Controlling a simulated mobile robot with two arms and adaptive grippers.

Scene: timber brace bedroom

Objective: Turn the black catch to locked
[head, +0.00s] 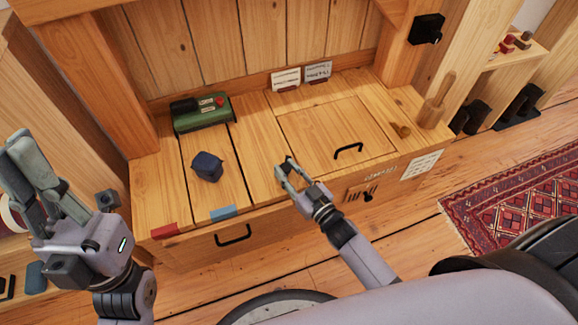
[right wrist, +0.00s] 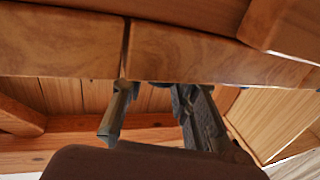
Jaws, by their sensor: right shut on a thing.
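My right gripper (head: 286,172) is at the bench top, near the front left corner of the lid panel (head: 315,125). It is shut on a small dark piece, which I take to be the black catch (head: 288,160). The fingers hide most of it, so I cannot tell which way it is turned. In the right wrist view the two fingers (right wrist: 155,105) stand apart, with a bit of the dark piece between them against the wood edge.
The lid has a black handle (head: 348,151). A black lever (head: 368,197) shows on the bench front.

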